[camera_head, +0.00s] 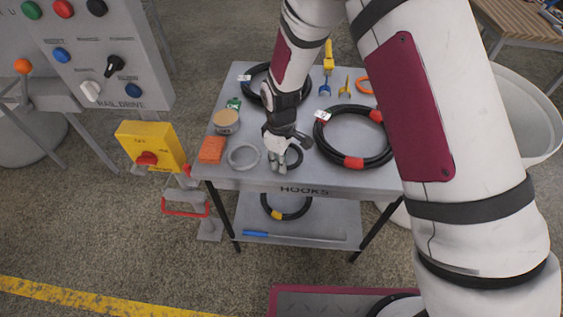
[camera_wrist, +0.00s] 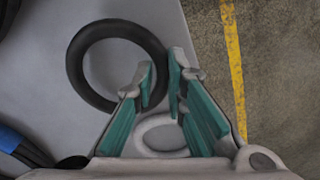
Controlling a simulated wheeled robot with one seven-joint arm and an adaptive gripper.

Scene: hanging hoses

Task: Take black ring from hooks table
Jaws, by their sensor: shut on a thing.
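The small black ring (camera_head: 296,156) lies on the grey table marked HOOKS (camera_head: 221,174), near its front edge. In the wrist view the black ring (camera_wrist: 82,73) is seen almost whole. My gripper (camera_head: 279,167) points down at the ring's left side in the head view. In the wrist view my gripper (camera_wrist: 160,82) has one finger inside the ring and one outside, shut on its rim. The ring looks flat on the table; I cannot tell whether it is lifted.
A light grey ring (camera_head: 231,157) lies left of my gripper. An orange sponge (camera_head: 211,149) and a round tin (camera_head: 227,121) stand farther left. A large black hose coil with red bands (camera_head: 353,162) lies close on the right. A lower shelf (camera_head: 330,218) holds another hose ring (camera_head: 286,215).

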